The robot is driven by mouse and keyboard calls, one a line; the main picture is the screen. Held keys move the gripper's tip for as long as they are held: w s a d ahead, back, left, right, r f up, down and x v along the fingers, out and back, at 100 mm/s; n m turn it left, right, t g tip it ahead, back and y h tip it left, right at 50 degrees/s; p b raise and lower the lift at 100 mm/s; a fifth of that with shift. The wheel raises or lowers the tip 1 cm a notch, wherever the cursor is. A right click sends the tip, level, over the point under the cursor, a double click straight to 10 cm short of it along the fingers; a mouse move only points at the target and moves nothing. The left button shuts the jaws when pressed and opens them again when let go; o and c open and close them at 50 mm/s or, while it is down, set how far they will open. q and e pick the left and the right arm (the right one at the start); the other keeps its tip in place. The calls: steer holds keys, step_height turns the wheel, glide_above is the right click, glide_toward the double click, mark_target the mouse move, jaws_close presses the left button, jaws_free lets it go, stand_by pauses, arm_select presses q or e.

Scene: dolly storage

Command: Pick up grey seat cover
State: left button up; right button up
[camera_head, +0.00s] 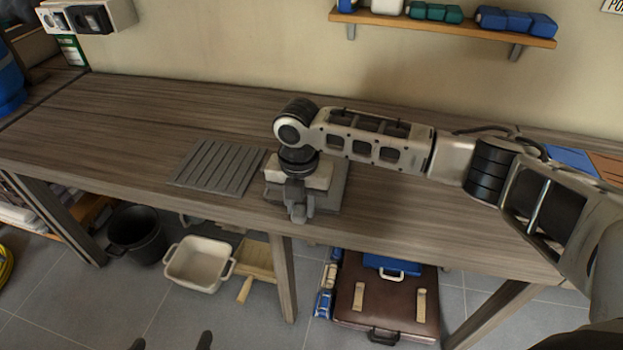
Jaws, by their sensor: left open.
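A flat grey slatted panel (217,167) lies on the wooden table, left of my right gripper. A grey, block-like thing (332,196) lies at the table's front edge, partly hidden behind my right gripper. I cannot tell for certain which of these is the grey seat cover. My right gripper (298,212) points down at the block-like thing's front side; whether it grips it or only stands before it is unclear. My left gripper (171,341) shows only as two dark, spread fingertips at the bottom edge, open and empty, away from the table.
The long wooden table (120,125) is mostly bare on its left. Below stand a black bucket (137,235), a white tub (197,265) and a brown suitcase (388,300). A wall shelf (440,27) hangs above. My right arm spans the table's right half.

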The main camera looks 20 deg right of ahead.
steer(key=shift+r, duration=0.1)
jaws_close()
steer(key=shift+r, duration=0.45)
step_height(320, 180, up, 3)
steer(key=shift+f, duration=0.2)
steer(key=s+a+r+p, duration=0.2)
steer(key=s+a+r, duration=0.7)
steer(key=a, duration=0.1)
steer(key=shift+s+a+r, duration=0.15)
steer(key=shift+a+r, duration=0.05)
steer(key=shift+a, duration=0.05)
steer(key=shift+o, duration=0.9)
jaws_free()
steer(key=shift+c, duration=0.9)
